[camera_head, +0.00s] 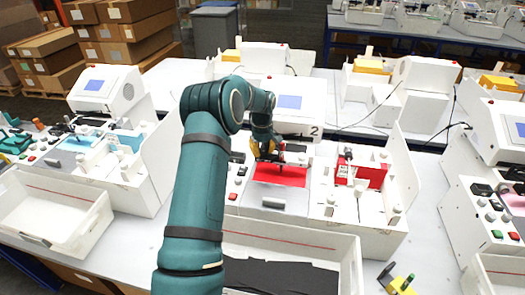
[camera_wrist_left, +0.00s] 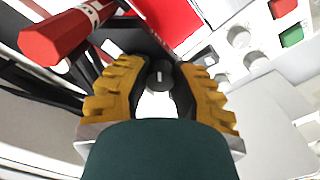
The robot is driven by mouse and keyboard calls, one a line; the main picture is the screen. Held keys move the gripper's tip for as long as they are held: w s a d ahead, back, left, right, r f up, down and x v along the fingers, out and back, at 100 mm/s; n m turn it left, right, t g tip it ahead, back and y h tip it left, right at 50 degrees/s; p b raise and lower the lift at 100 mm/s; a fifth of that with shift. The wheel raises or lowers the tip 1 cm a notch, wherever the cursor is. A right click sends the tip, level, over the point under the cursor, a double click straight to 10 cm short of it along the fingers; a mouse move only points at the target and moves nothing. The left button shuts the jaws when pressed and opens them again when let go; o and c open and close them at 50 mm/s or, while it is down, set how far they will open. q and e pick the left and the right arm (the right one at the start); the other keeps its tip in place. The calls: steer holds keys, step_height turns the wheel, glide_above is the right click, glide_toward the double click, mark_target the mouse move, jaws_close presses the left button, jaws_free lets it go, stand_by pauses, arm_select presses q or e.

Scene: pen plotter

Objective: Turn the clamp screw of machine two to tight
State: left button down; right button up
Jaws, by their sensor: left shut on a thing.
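Machine two (camera_head: 290,118), a white plotter marked "2" with a small blue screen, stands in the middle of the head view. My left gripper (camera_head: 268,157) reaches down in front of it, over its red work area (camera_head: 280,175). In the left wrist view, the yellow-padded fingers of my left gripper (camera_wrist_left: 160,88) are shut around the clamp screw (camera_wrist_left: 160,74), a dark round knob with a pale mark line. The knob's lower part is hidden between the fingers. A red faceted pen-like part (camera_wrist_left: 62,35) is beside the left finger.
A white tray (camera_head: 352,262) with dark sheets sits in front of machine two, and an empty white tray (camera_head: 55,215) stands left. Other plotters stand on both sides.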

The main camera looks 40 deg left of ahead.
arm_select(q)
steer(key=shift+m, duration=0.3)
steer(key=m, duration=0.4)
steer(key=shift+m+b, duration=0.3)
steer(key=shift+b, duration=0.05)
steer(key=m, duration=0.4)
steer(key=shift+m, duration=0.3)
steer(key=m, duration=0.5)
steer(key=shift+m, duration=2.4)
steer(key=c, duration=0.7)
jaws_free()
